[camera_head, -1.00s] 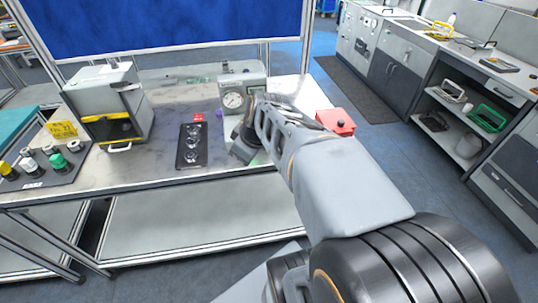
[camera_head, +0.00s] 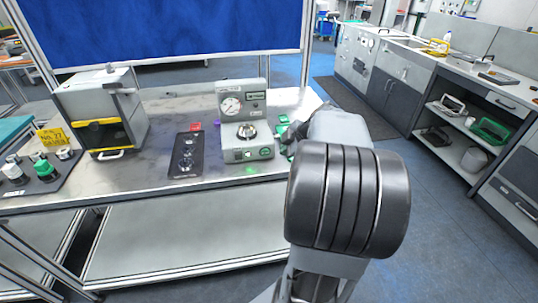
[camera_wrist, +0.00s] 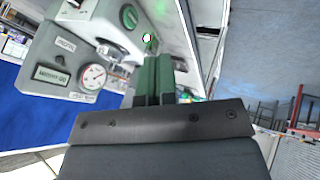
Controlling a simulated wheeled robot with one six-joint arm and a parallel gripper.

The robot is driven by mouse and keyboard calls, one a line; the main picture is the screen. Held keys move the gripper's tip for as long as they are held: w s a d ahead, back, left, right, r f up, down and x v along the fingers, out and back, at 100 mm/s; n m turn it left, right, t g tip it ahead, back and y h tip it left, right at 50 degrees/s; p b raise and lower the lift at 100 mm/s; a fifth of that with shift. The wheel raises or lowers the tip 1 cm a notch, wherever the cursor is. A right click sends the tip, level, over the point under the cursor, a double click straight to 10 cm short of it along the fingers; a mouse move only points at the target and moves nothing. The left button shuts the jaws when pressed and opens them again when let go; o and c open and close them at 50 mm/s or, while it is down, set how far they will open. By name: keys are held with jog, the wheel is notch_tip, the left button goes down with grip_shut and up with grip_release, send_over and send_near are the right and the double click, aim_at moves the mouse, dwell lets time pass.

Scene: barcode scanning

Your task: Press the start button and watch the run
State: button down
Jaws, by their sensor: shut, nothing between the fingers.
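A grey bench machine (camera_head: 231,140) with a dial gauge (camera_head: 231,106) stands on the table, with a shiny round metal part (camera_head: 247,131) on its base. A green button (camera_head: 266,152) is on the base's front face; it also shows in the wrist view (camera_wrist: 130,17). A green light glows below the front, and a small one (camera_wrist: 147,38) shows in the wrist view. My gripper (camera_head: 284,148) is beside the machine's right side, partly hidden by my arm. In the wrist view its green fingers (camera_wrist: 157,60) are together and empty, close to the machine's front. Contact cannot be told.
A black tray (camera_head: 187,155) with round metal parts lies left of the machine. A grey box with a yellow-trimmed opening (camera_head: 101,115) stands farther left, near a dark mat with several cylinders (camera_head: 45,169). A side bench (camera_head: 390,78) is at the right.

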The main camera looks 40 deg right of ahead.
aim_at(265, 153)
jog(key=p+x, duration=0.1)
jog(key=x, duration=0.9)
jog(key=shift+a+f, duration=0.1)
jog(key=shift+f, duration=0.05)
jog(key=shift+w+d+p, duration=0.3)
jog(key=shift+w+p, duration=0.1)
jog(key=shift+w, duration=0.1)
jog(key=shift+w+d+p, duration=0.25)
jog(key=shift+w+p, duration=0.15)
jog(key=shift+w, duration=0.1)
jog(key=shift+w+d+p, duration=0.3)
jog(key=shift+w+d, duration=0.1)
jog(key=shift+w, duration=0.4)
